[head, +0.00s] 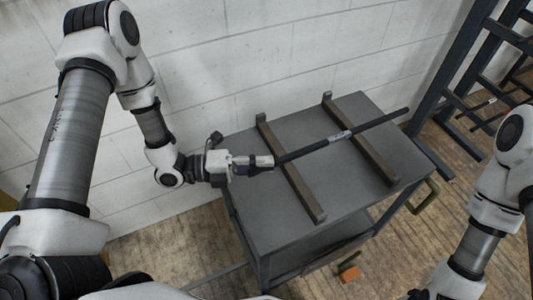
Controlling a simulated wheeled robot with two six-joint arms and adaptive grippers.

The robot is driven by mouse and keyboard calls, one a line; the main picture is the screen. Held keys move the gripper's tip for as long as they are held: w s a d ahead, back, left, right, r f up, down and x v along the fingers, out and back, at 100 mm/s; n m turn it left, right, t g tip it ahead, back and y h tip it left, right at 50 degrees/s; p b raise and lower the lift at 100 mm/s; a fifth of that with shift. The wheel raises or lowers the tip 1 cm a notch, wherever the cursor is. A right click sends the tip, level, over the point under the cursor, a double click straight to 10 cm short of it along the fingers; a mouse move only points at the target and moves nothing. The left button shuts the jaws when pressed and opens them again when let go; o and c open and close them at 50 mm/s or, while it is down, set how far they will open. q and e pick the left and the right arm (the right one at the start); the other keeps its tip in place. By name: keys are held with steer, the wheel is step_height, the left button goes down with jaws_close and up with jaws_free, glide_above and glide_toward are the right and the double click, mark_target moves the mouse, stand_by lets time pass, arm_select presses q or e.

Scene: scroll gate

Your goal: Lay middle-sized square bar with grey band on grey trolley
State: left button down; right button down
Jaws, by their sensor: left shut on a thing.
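A long dark bar (306,149) with a light grey band (340,136) near its middle extends over the grey trolley (345,206). My left gripper (262,162) is shut on the bar's left end. The bar crosses above two brown bearers, the left bearer (291,172) and the right bearer (362,145), and its far end sticks out past the trolley's right edge. I cannot tell whether the bar touches the bearers. My right arm comes in at the lower right; its gripper is not in view.
A dark steel rack (454,75) stands on the right, close to the bar's far end. A pale block wall (290,55) runs behind the trolley. An orange block (349,274) is low by the trolley's front.

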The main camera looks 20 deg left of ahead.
arm_select(q)
steer(key=f+b, duration=0.1)
steer(key=f, duration=0.1)
steer(key=f+b, duration=0.1)
steer(key=f, duration=0.1)
steer(key=shift+w+b, duration=0.25)
steer(key=shift+b, duration=0.1)
steer(key=shift+f+b, duration=1.25)
steer(key=shift+f, duration=0.25)
steer(key=shift+f+b, duration=0.3)
steer(key=shift+f, duration=0.05)
steer(key=c, duration=1.1)
jaws_free()
steer(key=o, duration=0.4)
steer(key=shift+f, duration=0.1)
